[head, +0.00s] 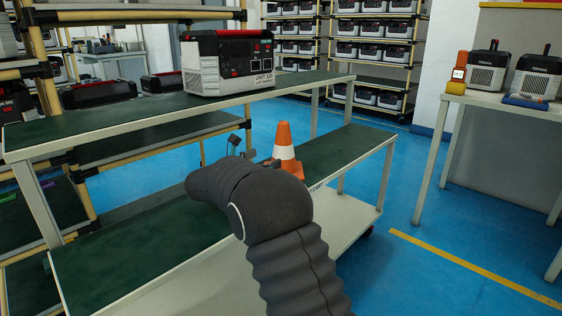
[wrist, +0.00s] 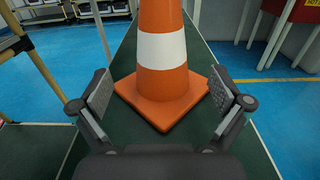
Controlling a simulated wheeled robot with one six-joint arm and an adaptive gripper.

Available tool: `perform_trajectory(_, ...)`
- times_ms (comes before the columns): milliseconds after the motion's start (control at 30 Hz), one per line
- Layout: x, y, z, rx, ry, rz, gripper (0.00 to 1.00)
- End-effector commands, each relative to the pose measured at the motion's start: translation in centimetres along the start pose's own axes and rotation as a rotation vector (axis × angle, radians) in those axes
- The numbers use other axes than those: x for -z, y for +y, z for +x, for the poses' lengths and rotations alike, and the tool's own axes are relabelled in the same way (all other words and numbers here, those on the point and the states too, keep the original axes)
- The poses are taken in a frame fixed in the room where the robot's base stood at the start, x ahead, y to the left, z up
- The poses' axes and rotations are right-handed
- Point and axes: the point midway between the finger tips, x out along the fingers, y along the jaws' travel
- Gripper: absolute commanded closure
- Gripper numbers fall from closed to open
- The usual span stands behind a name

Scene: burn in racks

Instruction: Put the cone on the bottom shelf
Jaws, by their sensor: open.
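The cone (head: 285,149) is orange with a white band and a square orange base. It stands upright on the green middle shelf (head: 335,150) of a cart. In the wrist view the cone (wrist: 162,50) fills the middle, its top cut off. My gripper (wrist: 160,98) is open, with one finger left and one right of the cone's base, and gaps appear on both sides. In the head view my arm hides most of the gripper and the cone's lower left. The cart's bottom shelf (head: 345,215) is pale, below the green one, and partly hidden by my arm.
The cart's top shelf (head: 130,118) holds a red and grey unit (head: 228,62) above and behind my arm. Cart posts stand at the ends. A table (head: 500,102) with devices stands right. Racks of units fill the back. Blue floor (head: 430,265) right of the cart is clear.

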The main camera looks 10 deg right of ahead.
Motion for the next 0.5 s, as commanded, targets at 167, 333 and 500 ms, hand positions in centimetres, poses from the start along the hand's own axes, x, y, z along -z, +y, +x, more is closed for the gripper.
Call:
perform_trajectory(167,0.0,-0.1,2.3,0.003,0.0,0.001,0.0)
perform_trajectory(333,0.0,-0.2,3.1,0.005,0.001,0.002,0.0)
perform_trajectory(500,0.1,-0.4,4.7,0.008,0.001,0.003,0.0)
